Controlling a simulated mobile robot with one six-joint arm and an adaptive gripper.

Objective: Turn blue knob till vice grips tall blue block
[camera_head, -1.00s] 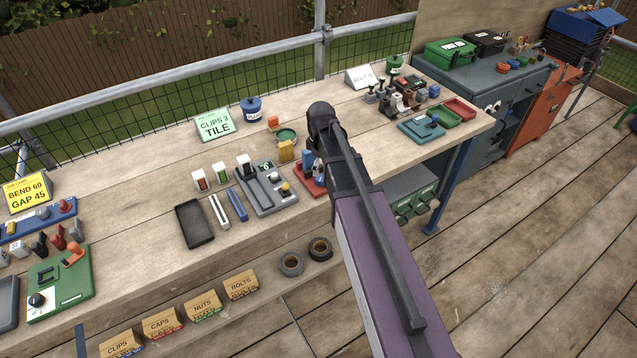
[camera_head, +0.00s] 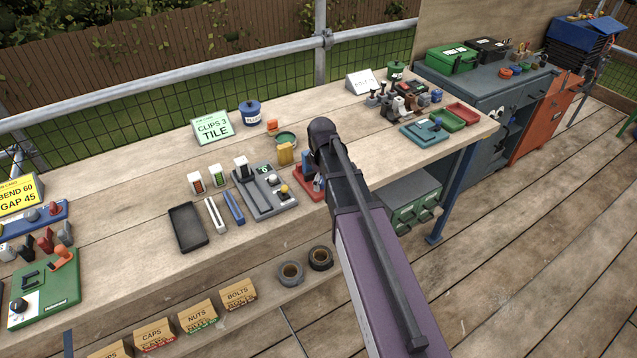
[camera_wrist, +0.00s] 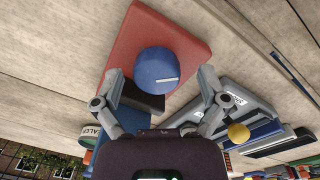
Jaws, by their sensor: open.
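The vice has a red base (camera_wrist: 190,35) with a round blue knob (camera_wrist: 158,68) that bears a white line, in the wrist view. A dark vice part (camera_wrist: 146,102) shows beside the knob. My gripper (camera_wrist: 160,72) is open, with one finger on each side of the knob and a gap visible at both sides. A blue shape (camera_wrist: 124,122) lies behind the fingers; I cannot tell whether it is the tall blue block or whether the jaws touch it. In the head view my arm mostly hides the red vice (camera_head: 306,184).
A grey fixture (camera_head: 262,205) with a yellow knob stands close left of the vice. A yellow block (camera_head: 286,153) and a green tub (camera_head: 287,138) stand just behind. Black tray (camera_head: 187,227) lies farther left. The bench right of my arm has some bare wood.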

